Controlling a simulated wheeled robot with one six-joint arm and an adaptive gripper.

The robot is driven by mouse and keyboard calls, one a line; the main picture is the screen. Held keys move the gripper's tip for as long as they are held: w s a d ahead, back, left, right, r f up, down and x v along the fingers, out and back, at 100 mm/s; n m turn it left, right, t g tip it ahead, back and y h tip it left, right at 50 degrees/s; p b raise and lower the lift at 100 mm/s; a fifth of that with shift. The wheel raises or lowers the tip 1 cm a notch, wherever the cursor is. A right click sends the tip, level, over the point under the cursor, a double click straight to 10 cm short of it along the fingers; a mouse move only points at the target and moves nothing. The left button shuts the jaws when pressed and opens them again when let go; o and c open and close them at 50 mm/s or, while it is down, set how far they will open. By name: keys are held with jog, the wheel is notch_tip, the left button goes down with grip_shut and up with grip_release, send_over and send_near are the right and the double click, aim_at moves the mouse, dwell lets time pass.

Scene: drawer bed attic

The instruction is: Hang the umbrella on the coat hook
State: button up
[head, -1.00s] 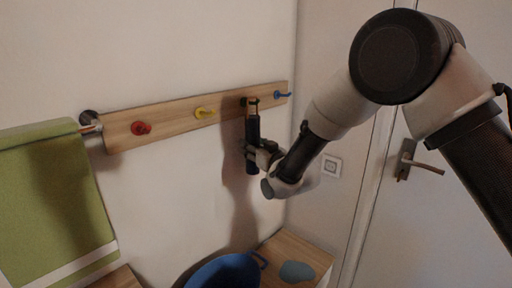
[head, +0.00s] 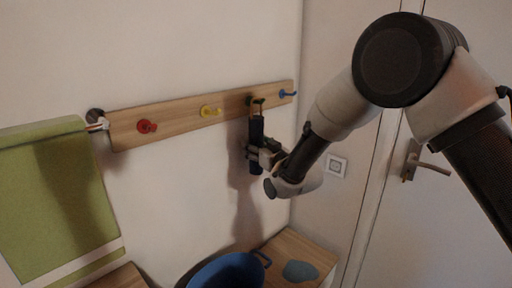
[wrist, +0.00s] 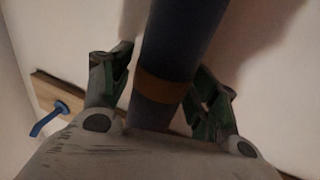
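The folded umbrella (head: 257,132) is dark blue and hangs upright in front of the wall. A thin tan loop at its top is up at the dark green coat hook (head: 258,100); I cannot tell for sure whether the loop is around the hook. My gripper (head: 256,153) is at the umbrella's middle, coming from the right. In the wrist view the umbrella (wrist: 182,40) with its orange-brown band runs between my two fingers (wrist: 160,85), which appear shut on it. The finger contact is partly hidden.
The wooden rail (head: 175,118) also carries a red hook (head: 147,126), a yellow hook (head: 210,111) and a blue hook (head: 287,93). A green towel (head: 55,200) hangs left. A blue basket (head: 230,268) stands below, beside a grey-blue item (head: 300,271). A door handle (head: 425,165) is right.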

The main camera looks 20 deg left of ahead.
jog(key=shift+s+d, duration=0.1)
jog(key=v, duration=1.1)
jog(key=s+d+f+g+h, duration=0.2)
jog(key=f+h, duration=0.1)
jog(key=f, duration=0.3)
jog(key=s+d+f+g+h, duration=0.2)
jog(key=f, duration=0.5)
jog(key=s+d+g+h, duration=0.3)
jog(key=d+h, duration=0.1)
jog(key=d, duration=0.6)
jog(key=s+d+r+m+h, duration=0.1)
jog(key=s+d+r+m, duration=0.2)
jog(key=d, duration=1.1)
jog(key=s+d+r+m+h, duration=0.2)
jog(key=s+d+r+m, duration=0.2)
jog(key=s+d+r, duration=0.5)
jog(key=s+d+r+m+h, duration=0.2)
jog(key=s+d+r, duration=0.4)
jog(key=d, duration=1.3)
notch_tip(320, 180, up, 4)
jog(key=shift+s+d+f+m, duration=0.1)
jog(key=shift+s+d+m, duration=0.25)
jog(key=shift+m, duration=0.35)
jog(key=shift+w, duration=0.15)
